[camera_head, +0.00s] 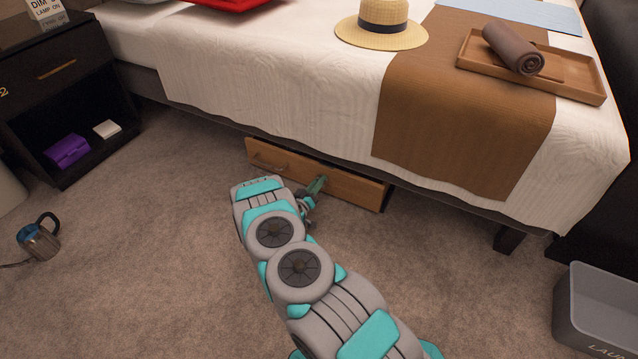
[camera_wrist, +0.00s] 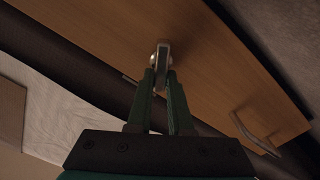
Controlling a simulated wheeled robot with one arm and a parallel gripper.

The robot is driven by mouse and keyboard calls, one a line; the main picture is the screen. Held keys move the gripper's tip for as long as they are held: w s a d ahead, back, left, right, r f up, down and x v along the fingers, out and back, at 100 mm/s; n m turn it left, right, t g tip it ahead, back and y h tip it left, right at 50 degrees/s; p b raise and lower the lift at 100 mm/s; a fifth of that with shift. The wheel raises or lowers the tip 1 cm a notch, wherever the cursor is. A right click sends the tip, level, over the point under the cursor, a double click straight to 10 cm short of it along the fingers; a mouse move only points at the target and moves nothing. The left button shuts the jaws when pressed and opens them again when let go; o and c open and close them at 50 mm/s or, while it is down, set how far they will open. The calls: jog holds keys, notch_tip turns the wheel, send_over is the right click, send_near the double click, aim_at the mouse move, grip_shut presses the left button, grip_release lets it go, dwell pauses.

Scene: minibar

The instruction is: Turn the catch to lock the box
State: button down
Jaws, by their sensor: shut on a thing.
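A wooden box (camera_head: 347,186) with a flat front sits low under the edge of the bed. My gripper (camera_head: 318,186) reaches to the middle of this front. In the wrist view the box front (camera_wrist: 215,62) fills the upper right, and a small metal catch (camera_wrist: 162,54) stands out from it. The fingers of my gripper (camera_wrist: 160,76) are shut on the catch. The fingertips cover part of the catch, so its exact angle is hard to tell. A metal handle (camera_wrist: 254,133) is on the same front, apart from my gripper; it also shows in the head view (camera_head: 267,163).
The bed's white cover (camera_head: 270,90) hangs just above the box. A dark bed leg (camera_head: 508,239) stands to the right, near a grey bin (camera_head: 597,304). A nightstand (camera_head: 50,75) and a kettle (camera_head: 38,240) are at the left. Carpet (camera_head: 150,270) is clear around my arm.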

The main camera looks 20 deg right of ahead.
jog(key=n, duration=0.4)
jog(key=f+n, duration=0.1)
jog(key=n, duration=0.6)
jog(key=shift+w+a+f+n+b, duration=0.15)
jog(key=shift+w+a+n+b, duration=0.1)
jog(key=shift+w+n+b, duration=0.15)
dwell(0.3)
jog(key=c, duration=0.8)
grip_release()
jog(key=shift+s, duration=0.1)
jog(key=v, duration=0.7)
jog(key=shift+s+a, duration=0.25)
jog(key=shift+a, duration=0.05)
